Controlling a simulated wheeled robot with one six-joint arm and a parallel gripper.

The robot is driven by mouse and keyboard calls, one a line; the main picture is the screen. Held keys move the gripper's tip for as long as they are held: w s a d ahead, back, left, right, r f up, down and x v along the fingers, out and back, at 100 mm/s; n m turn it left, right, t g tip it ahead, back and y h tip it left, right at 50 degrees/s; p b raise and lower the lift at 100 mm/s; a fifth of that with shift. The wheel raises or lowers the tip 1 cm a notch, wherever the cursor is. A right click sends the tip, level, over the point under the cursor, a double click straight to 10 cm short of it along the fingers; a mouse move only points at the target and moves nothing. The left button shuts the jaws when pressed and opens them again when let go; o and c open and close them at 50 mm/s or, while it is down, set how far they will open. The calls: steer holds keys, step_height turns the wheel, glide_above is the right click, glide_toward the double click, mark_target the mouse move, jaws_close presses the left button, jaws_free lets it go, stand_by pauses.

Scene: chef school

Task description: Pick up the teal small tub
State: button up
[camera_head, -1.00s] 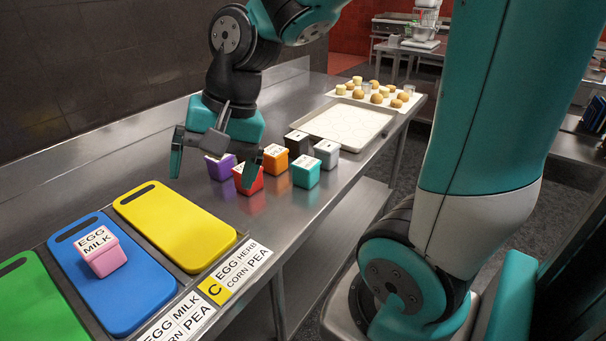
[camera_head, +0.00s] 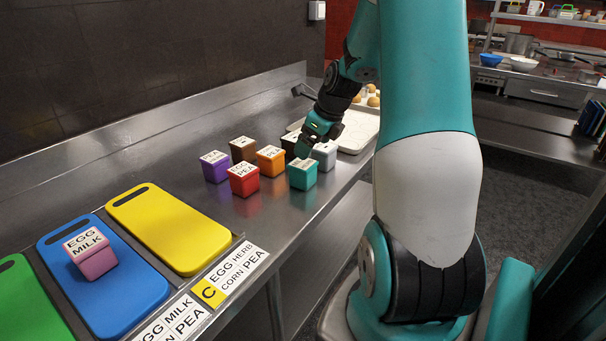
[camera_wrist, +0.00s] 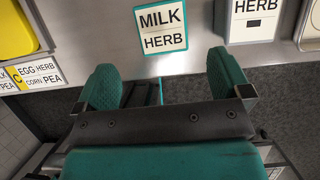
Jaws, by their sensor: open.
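The teal small tub (camera_head: 302,174) stands on the steel counter at the front right of a group of tubs in the head view. In the wrist view the top of the teal tub (camera_wrist: 162,26) shows a white label reading MILK HERB, near the top edge and just beyond my fingertips. My gripper (camera_head: 312,142) is above and close behind the tub in the head view. In the wrist view my gripper (camera_wrist: 166,88) is open and empty, its two teal fingers wide apart, with the tub's top in line with the gap.
A grey tub (camera_head: 325,155) stands close right of the teal one. Red (camera_head: 243,179), orange (camera_head: 271,160), purple (camera_head: 215,167) and brown (camera_head: 243,149) tubs stand to the left. A pink tub (camera_head: 92,254) sits on the blue board (camera_head: 130,300). The counter edge is near.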

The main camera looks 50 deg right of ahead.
mark_target(301, 169)
steer(key=p+x, duration=0.1)
steer(key=x, duration=0.9)
steer(key=shift+w+d+f, duration=0.1)
steer(key=shift+f, duration=0.2)
steer(key=c, duration=1.1)
steer(key=shift+r, duration=0.1)
